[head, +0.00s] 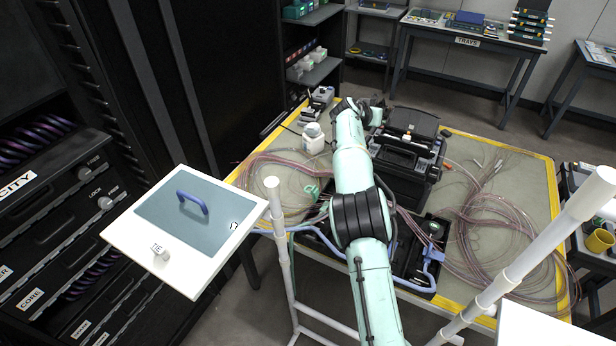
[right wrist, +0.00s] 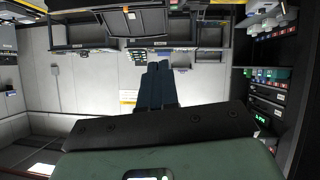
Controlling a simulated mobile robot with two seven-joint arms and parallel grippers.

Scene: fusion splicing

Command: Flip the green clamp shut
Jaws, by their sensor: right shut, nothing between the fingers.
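The fusion splicer (head: 405,150) is a black box on the table, its top part raised at the back. I cannot clearly make out the green clamp. A small pale green item (head: 311,191) lies on the table left of my arm, and a dark green round piece (head: 433,227) sits in the black tray; I cannot tell if either is the clamp. My right arm reaches over the table, its wrist by the splicer's back left. In the right wrist view my right gripper (right wrist: 158,68) is shut and empty, its fingers together. My left gripper is out of view.
The yellow-edged table (head: 545,200) carries looped fibres (head: 480,225) and a white bottle (head: 313,138). A white stand with a blue-grey panel (head: 195,212) is at left, beside black racks. White posts (head: 500,280) rise at front right. A trays bench (head: 470,40) stands behind.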

